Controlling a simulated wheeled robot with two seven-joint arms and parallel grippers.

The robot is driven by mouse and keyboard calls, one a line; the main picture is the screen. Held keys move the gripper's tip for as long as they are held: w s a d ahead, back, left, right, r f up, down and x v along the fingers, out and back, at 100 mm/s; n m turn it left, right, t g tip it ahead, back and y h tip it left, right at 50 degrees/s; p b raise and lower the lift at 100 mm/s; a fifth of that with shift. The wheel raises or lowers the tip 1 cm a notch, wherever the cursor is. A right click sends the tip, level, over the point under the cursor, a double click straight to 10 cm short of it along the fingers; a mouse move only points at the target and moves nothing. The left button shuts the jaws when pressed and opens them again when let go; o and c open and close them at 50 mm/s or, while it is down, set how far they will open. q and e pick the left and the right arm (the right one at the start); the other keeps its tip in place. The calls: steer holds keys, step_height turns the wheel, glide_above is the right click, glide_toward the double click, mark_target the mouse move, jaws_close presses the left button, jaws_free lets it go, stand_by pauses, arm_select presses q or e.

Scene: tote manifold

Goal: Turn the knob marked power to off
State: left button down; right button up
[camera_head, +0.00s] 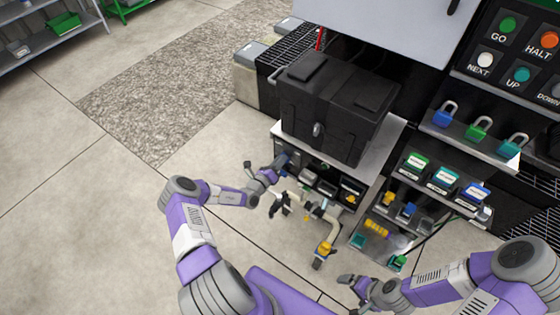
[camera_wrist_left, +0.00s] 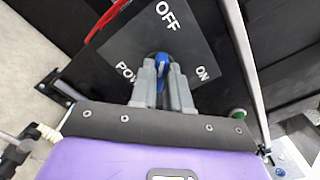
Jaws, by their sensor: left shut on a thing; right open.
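A dark plate (camera_wrist_left: 195,50) with white lettering fills the upper middle of the left wrist view. It reads OFF at the top, ON at the right and the start of POWER at the left. The blue power knob (camera_wrist_left: 161,59) sits below OFF, between the fingers of my left gripper (camera_wrist_left: 162,78), which are shut on it. The fingers hide much of the knob, so I cannot tell its exact pointing. In the head view my left gripper (camera_head: 281,163) is at the left side of the panel below the black tote. My right gripper (camera_head: 358,290) is open and empty, low at the right.
The black tote (camera_head: 335,105) stands on a shelf above the left gripper. Pipes with a yellow-topped valve (camera_head: 324,248) stand in front of the panel. Padlocks (camera_head: 478,128) and large GO and HALT buttons are at the right. The floor at the left is clear.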

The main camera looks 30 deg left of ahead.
arm_select(q)
steer(key=shift+f, duration=0.1)
stand_by(0.5)
steer(key=c, duration=1.1)
jaws_free()
steer(key=s+p, duration=0.1)
steer(key=s, duration=0.6)
steer(key=shift+s+a+p, duration=0.25)
steer(key=shift+s+p, duration=0.05)
steer(key=shift+p, duration=0.05)
